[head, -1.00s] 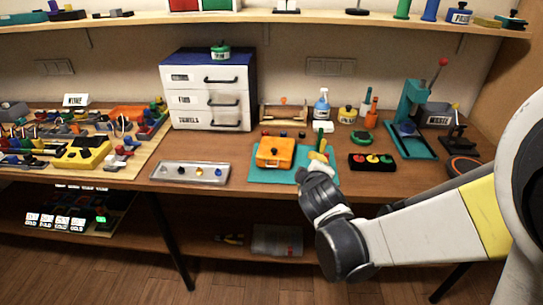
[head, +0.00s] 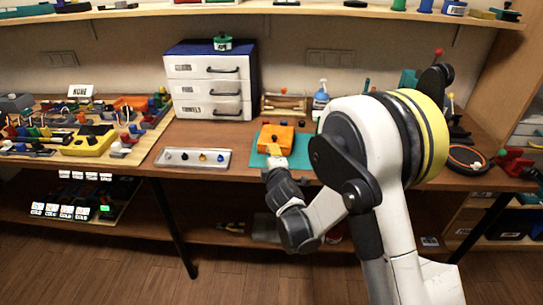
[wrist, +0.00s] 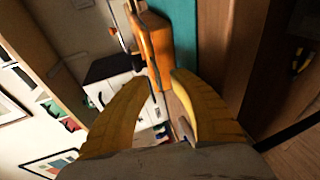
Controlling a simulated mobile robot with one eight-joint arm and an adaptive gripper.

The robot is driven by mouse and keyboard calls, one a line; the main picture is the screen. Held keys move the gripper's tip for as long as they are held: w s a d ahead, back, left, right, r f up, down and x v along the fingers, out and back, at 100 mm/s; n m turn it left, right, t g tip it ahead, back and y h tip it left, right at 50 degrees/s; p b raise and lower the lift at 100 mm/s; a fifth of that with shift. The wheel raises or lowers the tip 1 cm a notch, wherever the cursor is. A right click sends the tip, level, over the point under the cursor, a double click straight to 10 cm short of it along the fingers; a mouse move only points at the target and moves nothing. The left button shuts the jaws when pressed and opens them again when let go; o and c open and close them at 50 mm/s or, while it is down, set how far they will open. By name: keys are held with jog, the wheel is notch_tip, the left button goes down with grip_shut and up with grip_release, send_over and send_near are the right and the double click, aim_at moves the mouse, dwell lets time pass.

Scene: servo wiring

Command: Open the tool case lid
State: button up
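The orange tool case (head: 276,139) sits on a teal mat (head: 299,160) on the workbench, with its lid seemingly closed. In the wrist view the orange case (wrist: 153,45) appears turned on its side, just beyond the fingertips. My gripper (head: 272,164) is at the front edge of the mat, in front of the case. In the wrist view my gripper (wrist: 160,80) has its two yellow fingers spread with a gap between them and nothing held. I cannot tell whether a fingertip touches the case.
A grey tray with several knobs (head: 194,158) lies left of the mat. A white drawer unit (head: 211,88) stands behind it. Crowded yellow and coloured parts (head: 88,141) fill the left board. My arm hides much of the bench's right side.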

jog(key=shift+x, duration=0.75)
grip_shut()
jog(key=shift+r, duration=0.1)
